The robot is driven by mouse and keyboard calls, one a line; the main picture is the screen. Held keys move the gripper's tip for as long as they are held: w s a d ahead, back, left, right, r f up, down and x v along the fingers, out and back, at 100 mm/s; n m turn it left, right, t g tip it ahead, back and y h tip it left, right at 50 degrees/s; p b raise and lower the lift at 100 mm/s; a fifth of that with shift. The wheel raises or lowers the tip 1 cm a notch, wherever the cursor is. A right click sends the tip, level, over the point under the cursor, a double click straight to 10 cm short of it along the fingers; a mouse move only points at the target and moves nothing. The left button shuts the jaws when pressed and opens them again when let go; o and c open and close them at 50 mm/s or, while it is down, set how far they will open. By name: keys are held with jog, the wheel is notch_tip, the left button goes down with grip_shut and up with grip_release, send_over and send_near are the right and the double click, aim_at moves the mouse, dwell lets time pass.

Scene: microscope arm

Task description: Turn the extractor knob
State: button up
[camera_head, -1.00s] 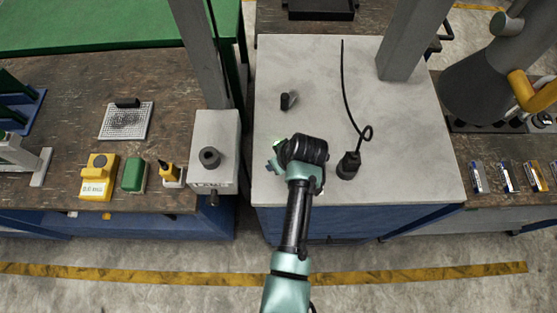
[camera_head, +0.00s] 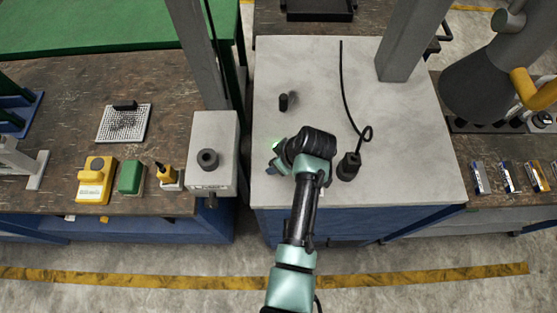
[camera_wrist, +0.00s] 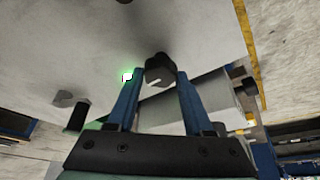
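The dark knob with a white pointer line (camera_wrist: 159,71) shows in the wrist view, standing out from a pale grey surface. My gripper (camera_wrist: 160,76) is open, with one blue finger on each side of the knob, around its level. I cannot tell whether either finger touches it. A small green light (camera_wrist: 127,76) glows just left of the left fingertip. In the head view my gripper (camera_head: 274,166) is low over the grey bench (camera_head: 310,70), left of its dark wrist. The green light (camera_head: 278,144) is beside it, and the knob is hidden.
A black corded fitting (camera_head: 348,166) stands just right of my wrist. A small black post (camera_head: 283,102) stands farther back on the bench. A grey box with a black knob (camera_head: 207,159) is to the left. The bench's back area is mostly clear.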

jog(key=o, duration=0.4)
jog(key=shift+r, duration=0.15)
jog(key=b+v, duration=0.2)
jog(key=v, duration=1)
jog(key=shift+s+d+r, duration=0.15)
jog(key=shift+r, duration=0.2)
jog(key=w+r+m+t+h+b, duration=0.15)
jog(key=w+r+t, duration=0.25)
jog(key=r, duration=0.5)
jog(key=w+r+m+t+h+b, duration=0.15)
jog(key=w+r+t, duration=0.25)
jog(key=r, duration=0.5)
jog(key=w+r+m+t, duration=0.2)
jog(key=w+r+t, duration=0.25)
jog(key=r, duration=0.35)
jog(key=s+a+r+m+t, duration=0.1)
jog(key=s+r+t, duration=0.3)
jog(key=r, duration=0.5)
jog(key=s+a+r+m+t+b, duration=0.1)
jog(key=s+r+t, duration=0.3)
jog(key=s+r, duration=0.2)
jog(key=s+a+r+m+t+b, duration=0.1)
jog(key=s+r+t, duration=0.3)
jog(key=r, duration=0.7)
jog(key=shift+s+a+r+m, duration=0.3)
jog(key=shift+s+a+m, duration=0.25)
jog(key=shift+s, duration=0.45)
